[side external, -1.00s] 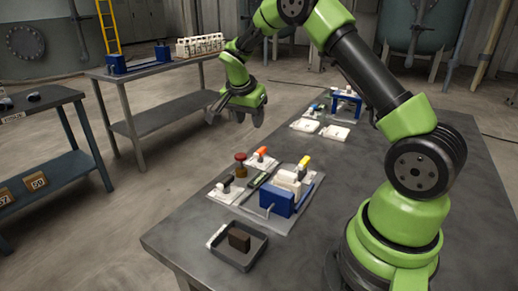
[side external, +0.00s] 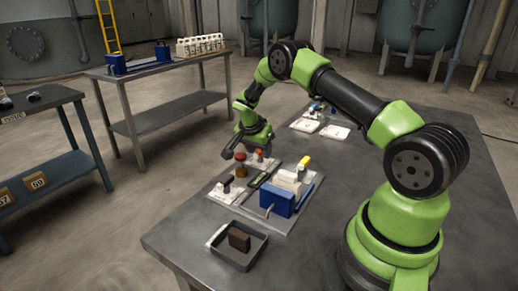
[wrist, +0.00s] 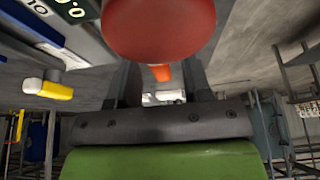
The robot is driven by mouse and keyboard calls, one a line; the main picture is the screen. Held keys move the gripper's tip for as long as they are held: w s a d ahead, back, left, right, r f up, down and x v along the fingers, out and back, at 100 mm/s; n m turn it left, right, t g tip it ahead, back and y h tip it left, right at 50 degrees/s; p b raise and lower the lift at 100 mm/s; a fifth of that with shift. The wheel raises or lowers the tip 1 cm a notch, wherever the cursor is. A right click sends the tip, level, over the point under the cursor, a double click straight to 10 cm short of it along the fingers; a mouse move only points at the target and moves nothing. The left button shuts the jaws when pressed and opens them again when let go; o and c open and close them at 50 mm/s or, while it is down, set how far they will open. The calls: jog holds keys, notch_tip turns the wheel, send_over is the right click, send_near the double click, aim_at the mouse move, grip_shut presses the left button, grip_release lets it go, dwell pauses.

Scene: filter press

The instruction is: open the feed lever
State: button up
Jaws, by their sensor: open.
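A panel (side external: 225,199) on the table carries several controls. An orange handle (side external: 262,153) stands on a white base at its far edge. A yellow handle (side external: 304,160) is on its right side and a black handle (side external: 226,182) on its left. No readable label shows which one is the feed lever. My gripper (side external: 257,149) is low over the far edge, close to the orange handle. In the wrist view, my open gripper (wrist: 162,80) has the orange handle (wrist: 161,72) between its fingers in the picture; contact cannot be told. The yellow handle (wrist: 52,90) is to the left.
A red round knob (side external: 240,157) stands close to the gripper and looms large in the wrist view (wrist: 158,28). A blue block (side external: 278,199) is on the panel's right. A tray (side external: 235,260) with a brown block (side external: 239,239) lies in front.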

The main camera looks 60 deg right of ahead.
grip_shut()
jog(key=shift+n, duration=0.4)
jog(key=n+t, duration=0.1)
jog(key=n, duration=0.3)
jog(key=shift+s+t, duration=0.15)
jog(key=shift+t, duration=0.25)
jog(key=n, duration=0.2)
jog(key=n+t+y, duration=0.1)
jog(key=n, duration=0.1)
jog(key=shift+s+d+n+t, duration=0.1)
jog(key=shift+d+n+t, duration=0.05)
jog(key=shift+n+t, duration=0.15)
jog(key=shift+d+r+n+t+y, duration=0.1)
jog(key=shift+n+t+y, duration=0.25)
jog(key=shift+n, duration=0.8)
jog(key=shift+d+n+t+y, duration=0.15)
jog(key=shift+n+y, duration=0.4)
jog(key=shift+n, duration=0.6)
jog(key=shift+n+y, duration=0.8)
jog(key=shift+n, duration=1.2)
